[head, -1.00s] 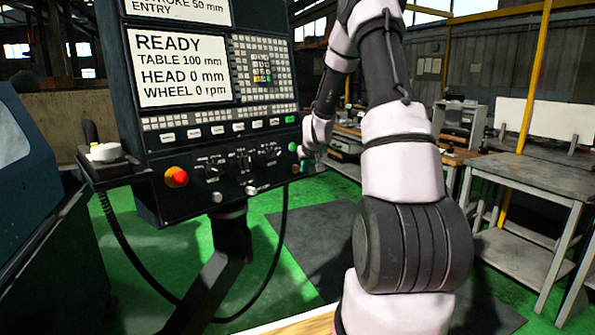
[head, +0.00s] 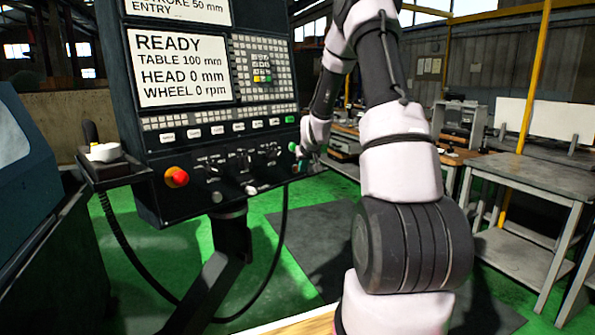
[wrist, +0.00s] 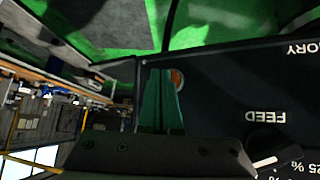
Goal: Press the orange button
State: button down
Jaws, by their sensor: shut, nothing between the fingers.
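The orange button (wrist: 178,79), with a pale rim, sits on the dark control panel in the wrist view. It is just right of my gripper's fingertips, and a finger partly covers it. My gripper (wrist: 161,72) has green fingers that are shut together and empty. I cannot tell whether a fingertip touches the panel. In the head view my gripper (head: 299,163) is at the lower right edge of the control panel (head: 222,176), close to the small buttons there. The orange button is too small to make out clearly in that view.
A red emergency knob (head: 176,177) and several dials are on the panel's left and middle. A FEED dial (wrist: 262,162) lies to the right of my fingers in the wrist view. A workbench (head: 540,175) stands at the right. Green floor is open below.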

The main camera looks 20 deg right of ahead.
jog(key=shift+w+a, duration=0.15)
jog(key=shift+w, duration=0.25)
dwell(0.3)
jog(key=shift+s, duration=0.1)
jog(key=shift+s+d, duration=0.3)
jog(key=shift+s, duration=0.4)
jog(key=shift+s+d+r, duration=0.15)
jog(key=shift+s+d, duration=0.2)
jog(key=shift+s, duration=0.4)
jog(key=shift+s+d+r, duration=0.2)
jog(key=shift+s+d, duration=0.1)
jog(key=shift+s, duration=0.45)
jog(key=shift+s+d+r, duration=0.15)
jog(key=shift+s+d, duration=0.2)
jog(key=shift+s, duration=0.4)
